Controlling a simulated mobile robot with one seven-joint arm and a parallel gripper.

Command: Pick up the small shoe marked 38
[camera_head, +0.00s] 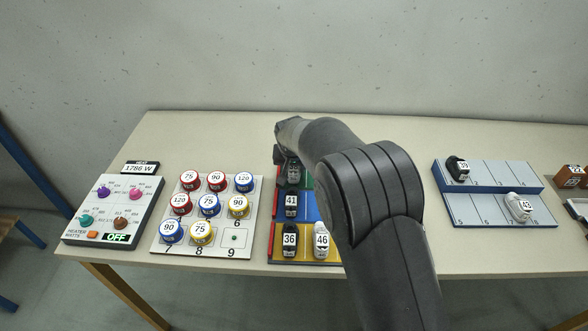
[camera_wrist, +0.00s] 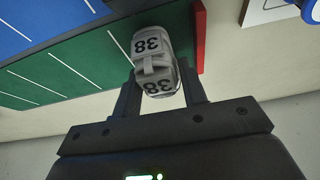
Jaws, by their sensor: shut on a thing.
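The small shoe marked 38 (camera_wrist: 153,62) is grey and white, with two black 38 labels, in the wrist view. My gripper (camera_wrist: 159,78) is shut on it, one finger on each side. Behind the shoe is the green part (camera_wrist: 70,62) of a board with white lines and a red edge strip (camera_wrist: 200,38). I cannot tell whether the shoe still touches the board. In the head view my arm covers much of this coloured board (camera_head: 270,240), and the held shoe cannot be made out clearly.
Shoes marked 41 (camera_head: 291,203), 36 (camera_head: 289,242) and 46 (camera_head: 321,241) stand close by on the board. A panel of numbered round tins (camera_head: 207,250) lies left, a heater panel (camera_head: 85,228) farther left.

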